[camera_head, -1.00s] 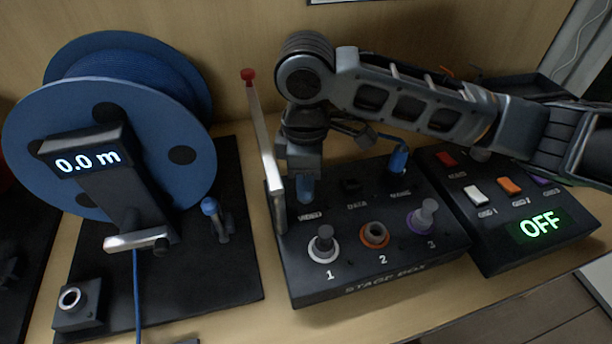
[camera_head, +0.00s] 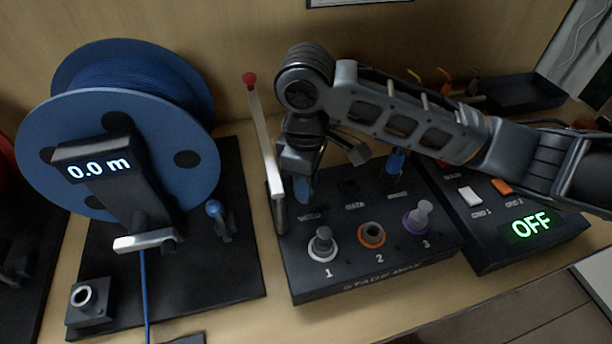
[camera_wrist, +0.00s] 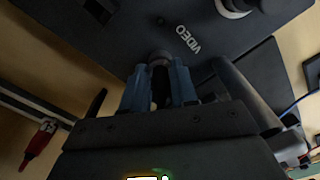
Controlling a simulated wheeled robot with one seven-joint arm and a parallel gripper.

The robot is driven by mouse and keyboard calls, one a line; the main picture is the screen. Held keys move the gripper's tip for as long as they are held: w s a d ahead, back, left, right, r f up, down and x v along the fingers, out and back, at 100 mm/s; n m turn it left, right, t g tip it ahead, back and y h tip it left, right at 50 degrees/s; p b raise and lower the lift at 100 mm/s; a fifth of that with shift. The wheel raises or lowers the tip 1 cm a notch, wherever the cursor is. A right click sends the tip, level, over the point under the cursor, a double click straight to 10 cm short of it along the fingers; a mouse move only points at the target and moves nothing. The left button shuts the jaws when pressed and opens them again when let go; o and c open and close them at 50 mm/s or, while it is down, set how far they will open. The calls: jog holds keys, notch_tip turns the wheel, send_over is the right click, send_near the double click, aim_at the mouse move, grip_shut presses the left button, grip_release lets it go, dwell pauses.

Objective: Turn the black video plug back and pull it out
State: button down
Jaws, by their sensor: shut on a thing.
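The stage box (camera_head: 375,275) stands in the middle of the bench. My gripper (camera_head: 302,190) points down at its VIDEO socket, at the back left of the box. In the wrist view my gripper (camera_wrist: 160,90) has its two blue fingers shut on the black video plug (camera_wrist: 159,76), one finger on each side. The plug's lower end meets a dark round collar at the box face, beside the VIDEO label (camera_wrist: 188,39). In the head view the fingers hide the plug. I cannot tell how far it sits in the socket.
A metal lever with a red knob (camera_head: 250,79) rises close left of my gripper. A blue plug (camera_head: 396,160) stands at the box's back right. The cable reel (camera_head: 120,160) is left, the OFF panel (camera_head: 530,225) right.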

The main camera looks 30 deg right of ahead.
jog(key=shift+r+m+p, duration=0.1)
jog(key=shift+m+p, duration=1.25)
jog(key=shift+m, duration=0.35)
jog(key=shift+w+a+r+p, duration=0.1)
jog(key=shift+r+p, duration=0.65)
jog(key=shift+r, duration=0.3)
jog(key=shift+a+r+p, duration=0.1)
jog(key=shift+a+p, duration=0.05)
jog(key=shift+p, duration=0.15)
jog(key=shift+d+r, duration=0.1)
jog(key=shift+d, duration=0.1)
jog(key=shift+r+p, duration=0.85)
jog(key=shift+p, duration=0.15)
jog(key=shift+r, duration=0.6)
jog(key=shift+s, duration=0.2)
